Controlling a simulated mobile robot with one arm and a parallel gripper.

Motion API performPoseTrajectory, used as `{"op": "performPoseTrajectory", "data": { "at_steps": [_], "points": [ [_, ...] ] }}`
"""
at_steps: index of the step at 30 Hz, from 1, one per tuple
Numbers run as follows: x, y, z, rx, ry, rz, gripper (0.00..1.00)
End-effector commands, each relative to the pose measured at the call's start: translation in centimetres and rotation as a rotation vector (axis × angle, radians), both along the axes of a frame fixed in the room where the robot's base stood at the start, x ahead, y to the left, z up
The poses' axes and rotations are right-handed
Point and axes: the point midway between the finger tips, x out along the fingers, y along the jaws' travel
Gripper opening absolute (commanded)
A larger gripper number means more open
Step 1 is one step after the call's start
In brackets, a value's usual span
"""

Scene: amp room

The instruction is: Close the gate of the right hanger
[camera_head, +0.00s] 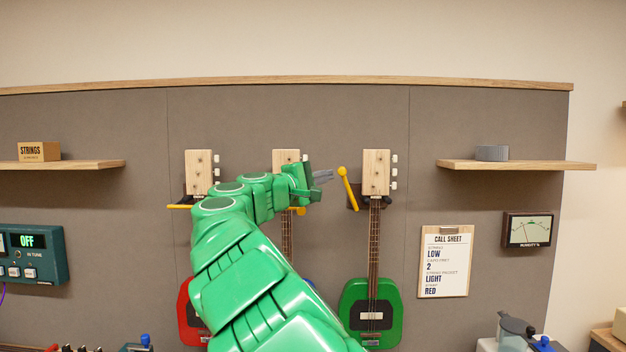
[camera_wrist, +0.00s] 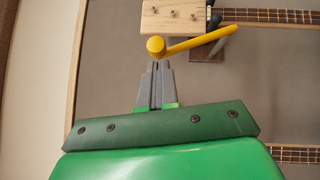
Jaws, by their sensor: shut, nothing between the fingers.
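The right hanger (camera_head: 353,190) holds a green guitar (camera_head: 370,300) by its pale wooden headstock (camera_head: 376,172). Its yellow gate (camera_head: 348,190) is a bar with a round knob, standing up at a steep tilt left of the headstock, not across the front. In the wrist view the gate (camera_wrist: 200,42) has its knob just beyond my fingertips, and the headstock (camera_wrist: 173,15) is behind. My gripper (camera_head: 330,175) is shut and empty, its tips pointing right, close to the gate's knob end. I cannot tell whether they touch. In the wrist view my gripper (camera_wrist: 155,68) has its fingers together.
The left hanger's yellow gate (camera_head: 180,206) lies level. A shelf (camera_head: 520,165), call sheet (camera_head: 447,262) and humidity meter (camera_head: 528,230) are at right. The wall above the headstocks is clear.

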Motion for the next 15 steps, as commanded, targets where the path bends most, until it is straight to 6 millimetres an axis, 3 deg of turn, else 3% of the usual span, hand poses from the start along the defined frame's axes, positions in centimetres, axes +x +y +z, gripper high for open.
{"op": "performPoseTrajectory", "data": {
  "at_steps": [15],
  "points": [
    [-0.01, -0.69, 0.13, 0.000, 0.000, 0.001, 0.00]
  ]
}}
